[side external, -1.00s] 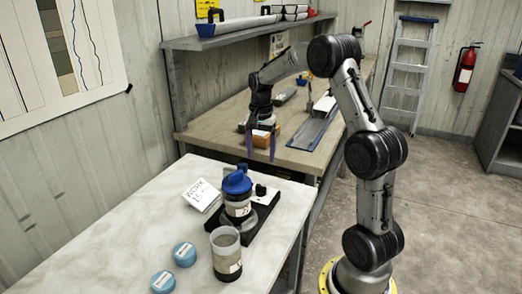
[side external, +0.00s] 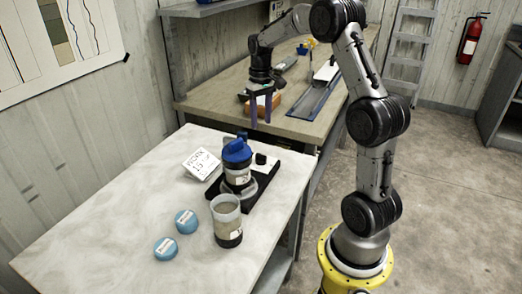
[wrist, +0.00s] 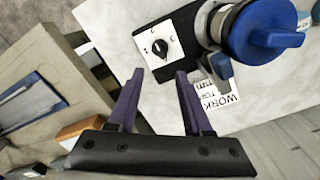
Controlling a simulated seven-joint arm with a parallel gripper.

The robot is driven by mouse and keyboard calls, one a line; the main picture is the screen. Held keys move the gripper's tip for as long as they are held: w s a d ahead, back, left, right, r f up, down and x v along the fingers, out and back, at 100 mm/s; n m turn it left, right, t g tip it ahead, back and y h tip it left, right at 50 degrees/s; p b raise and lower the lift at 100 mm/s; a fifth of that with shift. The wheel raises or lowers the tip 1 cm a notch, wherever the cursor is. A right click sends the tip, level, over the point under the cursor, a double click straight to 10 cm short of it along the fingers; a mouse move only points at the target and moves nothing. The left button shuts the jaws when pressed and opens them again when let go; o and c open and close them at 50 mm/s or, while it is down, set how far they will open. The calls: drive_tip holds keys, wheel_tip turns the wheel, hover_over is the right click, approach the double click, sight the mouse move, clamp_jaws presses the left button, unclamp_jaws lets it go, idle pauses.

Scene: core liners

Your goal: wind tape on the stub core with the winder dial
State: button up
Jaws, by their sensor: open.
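The winder is a black base (side external: 266,181) on the white table, with a dial (side external: 261,159) at its far end. In the wrist view the dial's black knob (wrist: 160,48) sits on a white plate with letter marks around it. A cylinder with a blue top (side external: 237,151) stands upright on the winder; whether it is the stub core I cannot tell. It shows at the upper right of the wrist view (wrist: 265,30). My gripper (side external: 261,122) is open and empty, pointing down above and beyond the dial. In the wrist view its purple fingertips (wrist: 160,75) are apart, just below the dial plate.
A clear cup with a dark lower part (side external: 227,217) stands in front of the winder. Two blue discs (side external: 187,221) (side external: 165,248) lie to its left. A white card (side external: 201,163) stands left of the winder. Behind, a wooden bench holds an orange-brown block (side external: 270,104) and a blue-edged tray (side external: 315,95).

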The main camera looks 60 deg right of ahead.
sight(261, 154)
wheel_tip(261, 154, down, 13)
drive_tip(key=n, duration=0.7)
idle(0.3)
clamp_jaws()
